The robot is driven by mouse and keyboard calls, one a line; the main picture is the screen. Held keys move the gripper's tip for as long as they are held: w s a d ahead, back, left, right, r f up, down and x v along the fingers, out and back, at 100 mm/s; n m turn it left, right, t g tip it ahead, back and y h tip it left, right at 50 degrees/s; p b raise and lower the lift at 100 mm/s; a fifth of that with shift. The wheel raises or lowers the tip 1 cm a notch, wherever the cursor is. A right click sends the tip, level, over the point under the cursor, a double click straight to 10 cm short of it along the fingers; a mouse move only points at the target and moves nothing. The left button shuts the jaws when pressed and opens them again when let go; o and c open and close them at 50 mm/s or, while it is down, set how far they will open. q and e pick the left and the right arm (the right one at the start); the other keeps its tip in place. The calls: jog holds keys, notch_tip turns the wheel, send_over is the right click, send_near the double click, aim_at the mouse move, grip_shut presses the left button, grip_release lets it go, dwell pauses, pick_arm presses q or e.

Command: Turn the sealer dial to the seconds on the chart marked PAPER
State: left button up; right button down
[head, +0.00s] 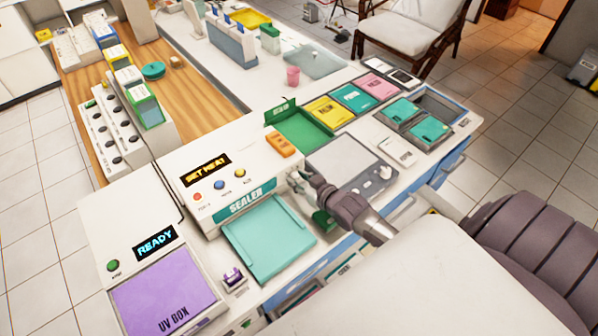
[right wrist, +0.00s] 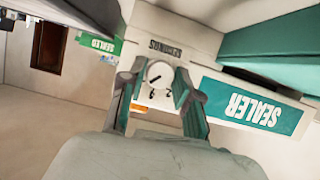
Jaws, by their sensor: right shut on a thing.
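The sealer (head: 225,160) is a white box with a teal SEALER label, a lit SET HEAT display and several coloured buttons. Its small white dial (right wrist: 158,73), with a dark pointer mark, is on the side face in the right wrist view; the picture is turned over there and the numbers are too small to read. My right gripper (head: 309,184) is at the sealer's right side. In the right wrist view its fingers (right wrist: 156,88) are on both sides of the dial, shut on it. The dial is hidden in the head view. I cannot make out the PAPER chart.
A teal tray (head: 268,240) is in front of the sealer, and a purple UV box (head: 165,295) showing READY is at left. A green tray (head: 303,132), an orange block (head: 281,145) and a grey scale-like plate (head: 345,165) are close to my right gripper.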

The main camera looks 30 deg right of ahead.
dwell(0.4)
jog(key=c, duration=0.8)
grip_release()
jog(key=v, duration=1.2)
jog(key=shift+d, duration=0.1)
